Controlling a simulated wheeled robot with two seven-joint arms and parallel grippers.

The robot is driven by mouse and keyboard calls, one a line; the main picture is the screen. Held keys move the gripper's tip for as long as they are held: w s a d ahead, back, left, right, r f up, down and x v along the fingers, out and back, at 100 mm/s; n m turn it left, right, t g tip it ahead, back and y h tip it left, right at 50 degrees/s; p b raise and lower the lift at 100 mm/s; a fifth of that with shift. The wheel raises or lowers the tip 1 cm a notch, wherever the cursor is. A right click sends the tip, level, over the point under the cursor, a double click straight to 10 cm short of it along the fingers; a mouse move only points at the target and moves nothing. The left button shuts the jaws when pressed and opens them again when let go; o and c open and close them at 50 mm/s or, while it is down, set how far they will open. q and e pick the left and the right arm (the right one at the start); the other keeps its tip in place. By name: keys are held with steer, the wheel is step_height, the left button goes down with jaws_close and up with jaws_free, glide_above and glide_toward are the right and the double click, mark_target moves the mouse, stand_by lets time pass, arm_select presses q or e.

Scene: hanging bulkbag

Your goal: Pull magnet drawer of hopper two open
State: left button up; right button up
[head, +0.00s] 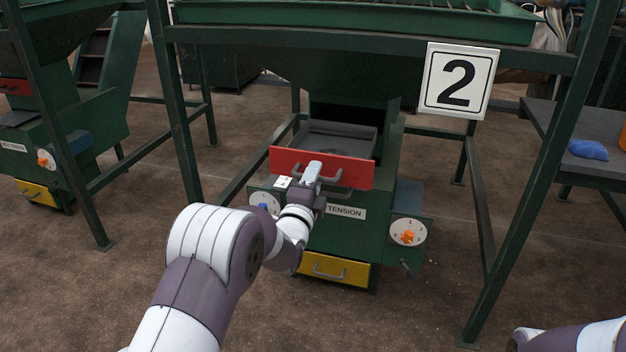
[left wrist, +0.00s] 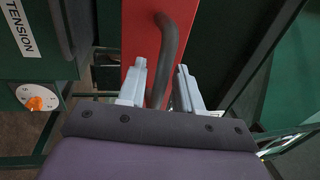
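The magnet drawer of hopper two has a red front (head: 350,171) with a grey bar handle (head: 336,187). The drawer stands out from the green housing, and its grey open tray (head: 341,137) shows behind the front. My left gripper (head: 312,172) is at the red front by the handle. In the left wrist view my left gripper (left wrist: 160,88) has its two fingers apart, with the dark handle (left wrist: 169,48) passing between them. I see a gap between the handle and the right finger. My right gripper is out of view.
The number 2 sign (head: 459,81) hangs on the green frame. Below the drawer are a dial with an orange knob (head: 408,236) and a yellow drawer (head: 336,270). A green frame leg (head: 527,190) stands at right, beside a table (head: 590,165) with a blue object.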

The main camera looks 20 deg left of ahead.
arm_select(q)
steer(key=shift+s, duration=0.3)
steer(key=s+f+p, duration=0.2)
steer(key=s+p, duration=0.2)
steer(key=s, duration=0.7)
steer(key=shift+s+a+f, duration=0.2)
steer(key=shift+s+f, duration=0.1)
steer(key=shift+s, duration=0.1)
